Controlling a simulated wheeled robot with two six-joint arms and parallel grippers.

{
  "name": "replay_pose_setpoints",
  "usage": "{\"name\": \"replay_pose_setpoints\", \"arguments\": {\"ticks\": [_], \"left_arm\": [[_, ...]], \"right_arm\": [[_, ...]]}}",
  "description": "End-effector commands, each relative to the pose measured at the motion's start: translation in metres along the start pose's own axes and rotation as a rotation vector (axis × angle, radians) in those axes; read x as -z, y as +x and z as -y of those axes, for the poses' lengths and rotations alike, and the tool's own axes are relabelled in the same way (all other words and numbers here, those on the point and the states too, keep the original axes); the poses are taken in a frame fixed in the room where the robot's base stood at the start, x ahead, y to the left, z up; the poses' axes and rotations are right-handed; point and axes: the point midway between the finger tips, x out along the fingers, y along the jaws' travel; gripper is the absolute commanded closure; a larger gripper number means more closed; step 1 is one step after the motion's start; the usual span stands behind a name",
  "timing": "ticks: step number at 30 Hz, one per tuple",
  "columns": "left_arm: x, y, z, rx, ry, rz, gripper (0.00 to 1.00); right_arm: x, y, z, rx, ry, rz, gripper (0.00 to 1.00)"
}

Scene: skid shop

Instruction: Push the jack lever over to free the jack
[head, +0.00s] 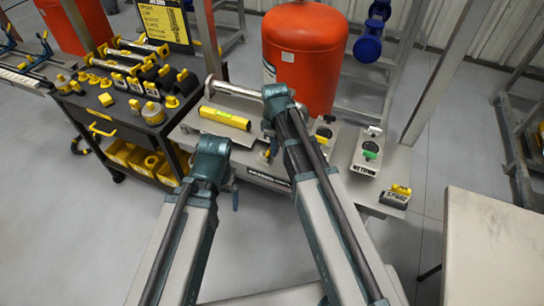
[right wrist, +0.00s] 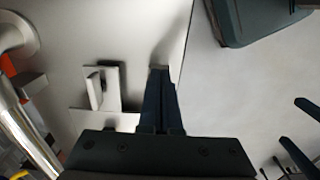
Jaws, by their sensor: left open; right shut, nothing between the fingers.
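My right gripper (right wrist: 162,75) is shut and empty in the right wrist view. Its fingertips are close to a pale grey surface, to the right of a small grey bracket with an upright tab (right wrist: 96,90); a gap separates them. The tab may be the jack lever, but I cannot tell for sure. In the head view my right wrist hides this spot. My left gripper (right wrist: 300,130) shows as two dark, spread fingers at the right edge of the right wrist view, open and apart from the bracket.
A skid bench (head: 195,125) carries a yellow tube (head: 225,117) and small labelled blocks. A red tank (head: 305,50) stands behind it. A dark cart (head: 125,125) with yellow parts is at left, a pale table (head: 490,245) at lower right. A bright pipe (right wrist: 25,110) curves left of the bracket.

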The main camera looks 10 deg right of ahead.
Motion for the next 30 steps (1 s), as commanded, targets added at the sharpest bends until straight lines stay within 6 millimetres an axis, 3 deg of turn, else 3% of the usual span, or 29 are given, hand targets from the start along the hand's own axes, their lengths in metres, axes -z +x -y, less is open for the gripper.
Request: {"name": "replay_pose_setpoints", "arguments": {"ticks": [9,30], "left_arm": [[0.000,0.000,0.000,0.000,0.000,0.000,0.00],[0.000,0.000,0.000,0.000,0.000,0.000,0.00]], "right_arm": [[0.016,0.000,-0.001,0.000,-0.002,-0.001,1.00],[0.028,0.000,0.000,0.000,-0.001,0.000,1.00]]}}
